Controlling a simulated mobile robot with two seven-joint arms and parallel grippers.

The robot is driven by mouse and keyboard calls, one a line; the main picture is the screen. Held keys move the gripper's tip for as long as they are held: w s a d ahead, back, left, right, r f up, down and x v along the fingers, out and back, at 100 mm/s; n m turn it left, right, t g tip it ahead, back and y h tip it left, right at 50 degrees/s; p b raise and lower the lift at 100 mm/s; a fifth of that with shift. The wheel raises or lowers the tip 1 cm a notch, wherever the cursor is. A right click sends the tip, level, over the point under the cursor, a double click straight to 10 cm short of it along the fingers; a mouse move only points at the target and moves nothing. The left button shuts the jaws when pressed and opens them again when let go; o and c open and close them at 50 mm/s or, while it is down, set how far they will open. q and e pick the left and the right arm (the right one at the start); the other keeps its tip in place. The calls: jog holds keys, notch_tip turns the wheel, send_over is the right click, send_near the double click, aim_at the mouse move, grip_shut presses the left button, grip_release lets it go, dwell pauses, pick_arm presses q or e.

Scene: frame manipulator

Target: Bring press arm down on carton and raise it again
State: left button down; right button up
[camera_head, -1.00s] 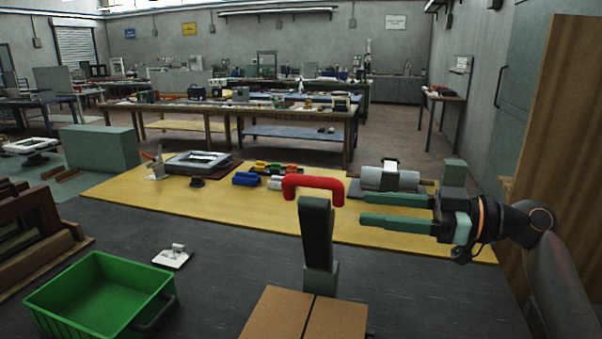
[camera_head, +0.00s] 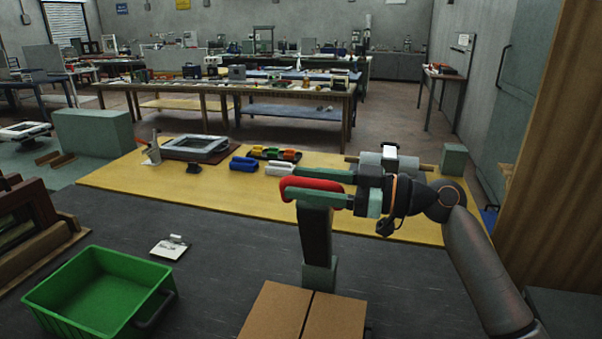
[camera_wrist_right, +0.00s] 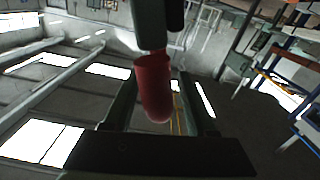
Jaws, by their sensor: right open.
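The press arm (camera_head: 316,232) stands upright, a dark bar with a grey-green foot and a red handle (camera_head: 322,185) across its top. The brown carton (camera_head: 272,315) with a dark seam is at the bottom of the head view, in front of the arm's foot; its near part is cut off. My right gripper (camera_head: 291,182) is open, one finger on each side of the red handle; I cannot tell whether they touch it. The red handle also shows between the fingers in the right wrist view (camera_wrist_right: 154,90). My left gripper is not in view.
A green crate (camera_head: 62,322) stands at the lower left, with a small white card holder (camera_head: 170,248) near it. A yellow board (camera_head: 130,178) behind the press bears a grey frame, coloured blocks and a grey roller.

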jog(key=shift+w+a, duration=0.2)
jog(key=shift+a, duration=0.35)
grip_shut()
dwell(1.1)
